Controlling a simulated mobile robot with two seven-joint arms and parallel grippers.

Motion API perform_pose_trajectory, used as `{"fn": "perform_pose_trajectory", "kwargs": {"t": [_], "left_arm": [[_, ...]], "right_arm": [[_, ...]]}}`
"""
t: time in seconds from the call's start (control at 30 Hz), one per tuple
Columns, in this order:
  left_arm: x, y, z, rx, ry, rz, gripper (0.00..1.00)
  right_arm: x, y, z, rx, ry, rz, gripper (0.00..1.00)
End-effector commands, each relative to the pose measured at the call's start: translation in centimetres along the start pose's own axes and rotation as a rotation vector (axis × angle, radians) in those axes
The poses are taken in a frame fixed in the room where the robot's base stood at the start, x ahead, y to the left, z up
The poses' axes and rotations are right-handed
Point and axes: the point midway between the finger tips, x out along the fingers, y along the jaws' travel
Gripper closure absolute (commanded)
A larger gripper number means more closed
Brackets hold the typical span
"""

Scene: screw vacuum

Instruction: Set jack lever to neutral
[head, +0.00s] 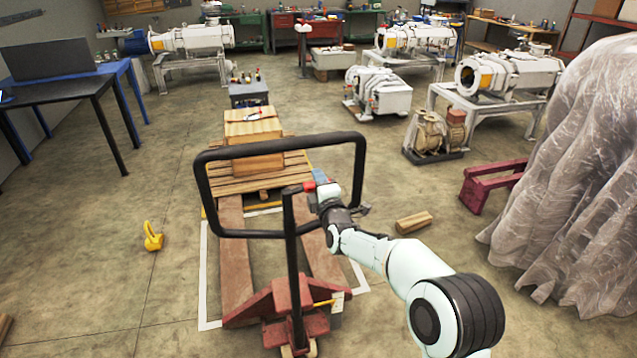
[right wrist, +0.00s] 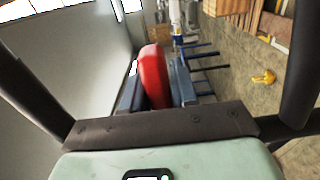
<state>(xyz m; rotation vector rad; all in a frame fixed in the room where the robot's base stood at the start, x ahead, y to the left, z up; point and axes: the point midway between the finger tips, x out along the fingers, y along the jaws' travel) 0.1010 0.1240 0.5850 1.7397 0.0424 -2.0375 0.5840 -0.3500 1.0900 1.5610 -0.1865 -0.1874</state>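The pallet jack's black loop handle (head: 280,139) stands upright in the middle of the head view, on a black shaft above a red base (head: 283,300). The red jack lever (head: 309,186) is at the handle, next to my right gripper (head: 316,187). In the right wrist view the red lever (right wrist: 154,75) stands between the two blue-grey fingers of my right gripper (right wrist: 157,92), tilted a little. The fingers lie close against it on both sides, and its lower end is hidden behind the gripper body. My left gripper is not in view.
A wooden pallet (head: 265,175) with a box lies beyond the handle, by the jack's forks (head: 234,250). A wood block (head: 413,222) lies right and a yellow item (head: 152,236) left on the floor. A plastic-covered pile (head: 580,170) fills the right side.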

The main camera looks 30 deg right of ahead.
Motion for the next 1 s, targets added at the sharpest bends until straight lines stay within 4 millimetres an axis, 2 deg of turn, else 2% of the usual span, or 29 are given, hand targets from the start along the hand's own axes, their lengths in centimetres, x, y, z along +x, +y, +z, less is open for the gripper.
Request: {"fn": "perform_pose_trajectory", "kwargs": {"t": [0.33,0.47,0.57,1.0], "left_arm": [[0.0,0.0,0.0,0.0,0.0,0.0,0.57],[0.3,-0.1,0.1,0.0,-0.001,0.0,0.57],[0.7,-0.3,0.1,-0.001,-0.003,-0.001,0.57],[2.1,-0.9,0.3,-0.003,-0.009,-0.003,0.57]], "right_arm": [[-0.1,0.0,0.0,0.001,0.0,0.0,0.53],[-0.8,0.1,0.0,0.003,0.0,0.002,0.53],[-2.2,0.0,0.0,0.004,0.001,0.001,0.53],[-11.3,0.0,0.0,0.004,0.001,0.0,0.53]]}}
